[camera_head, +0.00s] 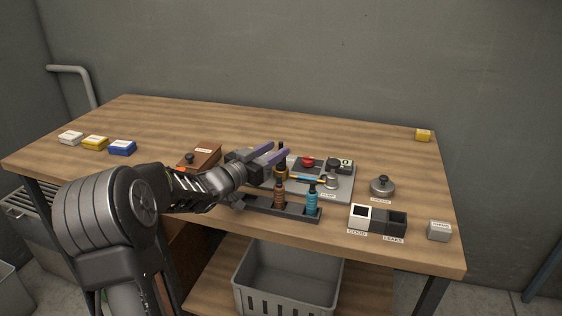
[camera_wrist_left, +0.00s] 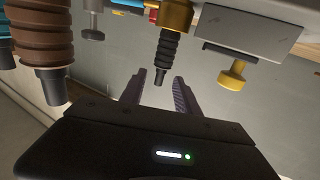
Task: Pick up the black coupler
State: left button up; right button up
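A black ribbed piece on a brass-coloured body stands upright at the rack's back; it may be the black coupler, but I cannot be sure. It shows in the left wrist view (camera_wrist_left: 167,50), which looks upside down, and in the head view its brass body (camera_head: 281,171) is partly hidden by my fingers. My left gripper (camera_head: 278,150) is open and empty, its two purple-grey fingers apart beside the black piece. In the left wrist view the fingers (camera_wrist_left: 160,78) point towards it, without visible contact. My right gripper is not in view.
A dark rack (camera_head: 262,208) holds a brown coiled piece (camera_head: 279,193) and a blue one (camera_head: 311,201). A grey tray (camera_head: 342,186) with tools lies behind.

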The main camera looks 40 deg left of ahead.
pick_arm(q)
jog(key=shift+w, duration=0.1)
jog(key=w, duration=0.5)
jog(key=shift+w+d, duration=0.15)
jog(key=shift+w, duration=0.25)
dwell(0.4)
grip_shut()
dwell(1.3)
